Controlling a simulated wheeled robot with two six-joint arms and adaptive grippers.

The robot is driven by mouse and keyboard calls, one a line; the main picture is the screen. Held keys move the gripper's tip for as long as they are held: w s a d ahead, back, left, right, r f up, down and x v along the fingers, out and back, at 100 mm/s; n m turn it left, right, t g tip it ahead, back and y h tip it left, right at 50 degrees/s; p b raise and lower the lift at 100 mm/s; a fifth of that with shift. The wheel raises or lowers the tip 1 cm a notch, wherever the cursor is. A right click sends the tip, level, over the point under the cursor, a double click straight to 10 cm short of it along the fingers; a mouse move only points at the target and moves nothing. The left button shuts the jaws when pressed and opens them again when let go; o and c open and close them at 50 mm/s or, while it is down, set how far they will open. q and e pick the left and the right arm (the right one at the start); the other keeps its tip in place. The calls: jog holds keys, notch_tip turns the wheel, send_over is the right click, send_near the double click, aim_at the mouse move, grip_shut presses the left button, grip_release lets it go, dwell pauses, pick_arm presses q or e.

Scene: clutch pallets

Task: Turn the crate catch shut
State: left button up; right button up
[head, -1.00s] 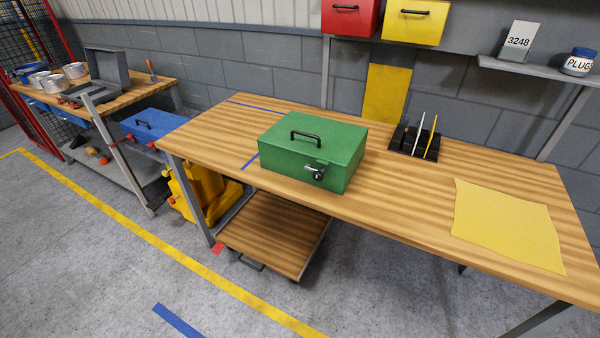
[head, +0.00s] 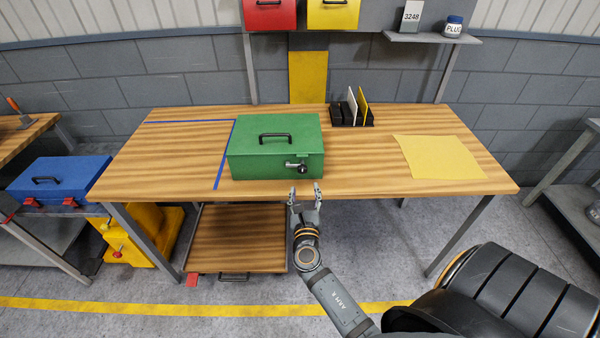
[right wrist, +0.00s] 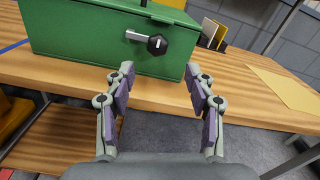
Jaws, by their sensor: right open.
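The green crate (head: 262,162) stands closed on the wooden workbench, with a black handle on its lid. Its catch (head: 299,167), a metal lever with a dark knob, is on the front face toward the right. In the right wrist view the catch (right wrist: 152,43) points to the right, roughly level, with the dark knob at its right end. My right gripper (head: 305,190) is open and empty in front of the bench edge, just below and short of the catch. In the right wrist view its two fingers (right wrist: 162,88) stand apart, with the knob beyond and between them. My left gripper is not in view.
The workbench (head: 370,181) has a yellow cloth (head: 440,157) at right and a black rack (head: 350,117) with upright plates behind. Blue tape (head: 224,160) lies left of the crate. A lower wooden shelf (head: 236,238) sits under the bench.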

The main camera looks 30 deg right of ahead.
aim_at(303, 172)
jog(key=x, duration=0.4)
jog(key=p+x, duration=0.1)
jog(key=x, duration=0.3)
jog(key=shift+w+a, duration=0.15)
jog(key=shift+a, duration=0.1)
jog(key=shift+w+d, duration=0.15)
jog(key=shift+w, duration=0.05)
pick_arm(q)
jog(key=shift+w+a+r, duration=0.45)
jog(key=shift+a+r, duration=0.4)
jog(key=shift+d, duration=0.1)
pick_arm(e)
jog(key=shift+c, duration=0.8)
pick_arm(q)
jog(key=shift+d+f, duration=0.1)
pick_arm(e)
grip_shut()
